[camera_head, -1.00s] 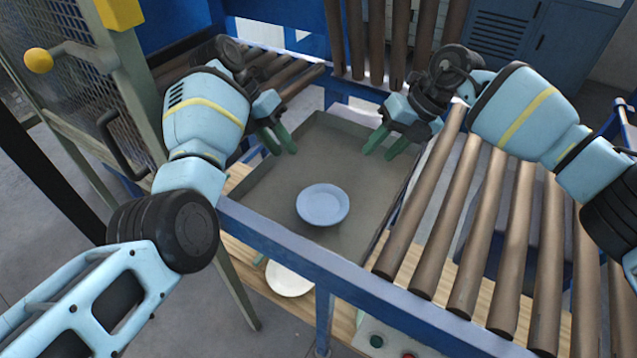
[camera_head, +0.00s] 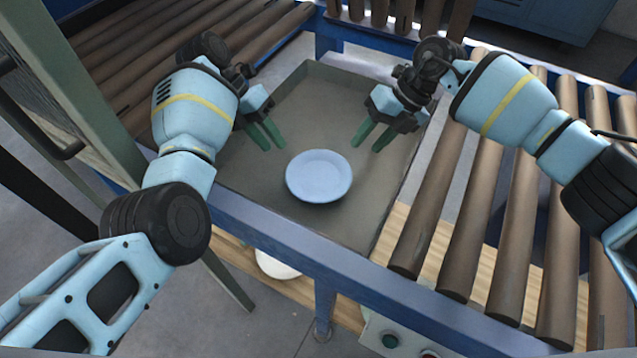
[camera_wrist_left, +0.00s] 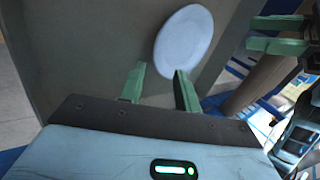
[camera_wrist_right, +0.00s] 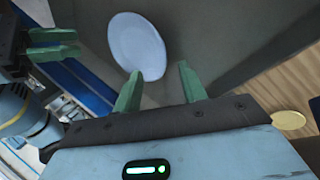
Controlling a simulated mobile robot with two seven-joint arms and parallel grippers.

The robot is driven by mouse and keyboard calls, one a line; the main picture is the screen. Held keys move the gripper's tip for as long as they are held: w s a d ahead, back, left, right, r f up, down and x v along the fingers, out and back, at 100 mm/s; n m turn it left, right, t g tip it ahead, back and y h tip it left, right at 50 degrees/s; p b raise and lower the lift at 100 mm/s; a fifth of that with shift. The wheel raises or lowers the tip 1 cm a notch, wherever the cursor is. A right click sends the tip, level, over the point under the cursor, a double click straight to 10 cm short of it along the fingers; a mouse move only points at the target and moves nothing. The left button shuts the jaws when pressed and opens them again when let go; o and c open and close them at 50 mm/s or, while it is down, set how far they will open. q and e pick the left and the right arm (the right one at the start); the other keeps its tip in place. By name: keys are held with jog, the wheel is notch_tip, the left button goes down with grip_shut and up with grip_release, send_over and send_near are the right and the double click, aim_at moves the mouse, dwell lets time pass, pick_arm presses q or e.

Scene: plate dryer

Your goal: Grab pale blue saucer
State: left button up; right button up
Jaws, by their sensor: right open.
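The pale blue saucer (camera_head: 319,176) lies in the grey tray (camera_head: 318,110), nearer its front edge. It also shows beyond the fingertips in the left wrist view (camera_wrist_left: 184,42) and in the right wrist view (camera_wrist_right: 137,46). My left gripper (camera_head: 273,140) is at the saucer's upper left, with green fingers apart and nothing between them. My right gripper (camera_head: 368,142) is at the saucer's upper right, open and empty. Neither gripper touches the saucer.
Brown rollers (camera_head: 470,200) run along the tray's right side, and more rollers (camera_head: 170,75) lie at the back left. A blue beam (camera_head: 300,250) crosses in front of the tray. A white plate (camera_head: 275,264) sits on a wooden shelf below, partly hidden by the beam.

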aim_at(292, 170)
pick_arm(q)
jog(key=shift+s+f, duration=0.1)
pick_arm(e)
jog(key=shift+s, duration=0.1)
jog(key=shift+f, duration=0.15)
pick_arm(q)
jog(key=shift+x, duration=3.95)
pick_arm(e)
jog(key=shift+x, duration=3.9)
pick_arm(q)
jog(key=shift+c, duration=0.2)
pick_arm(e)
jog(key=shift+c, duration=0.2)
pick_arm(q)
jog(key=c, duration=0.5)
pick_arm(e)
jog(key=c, duration=0.5)
pick_arm(q)
grip_shut()
pick_arm(e)
grip_shut()
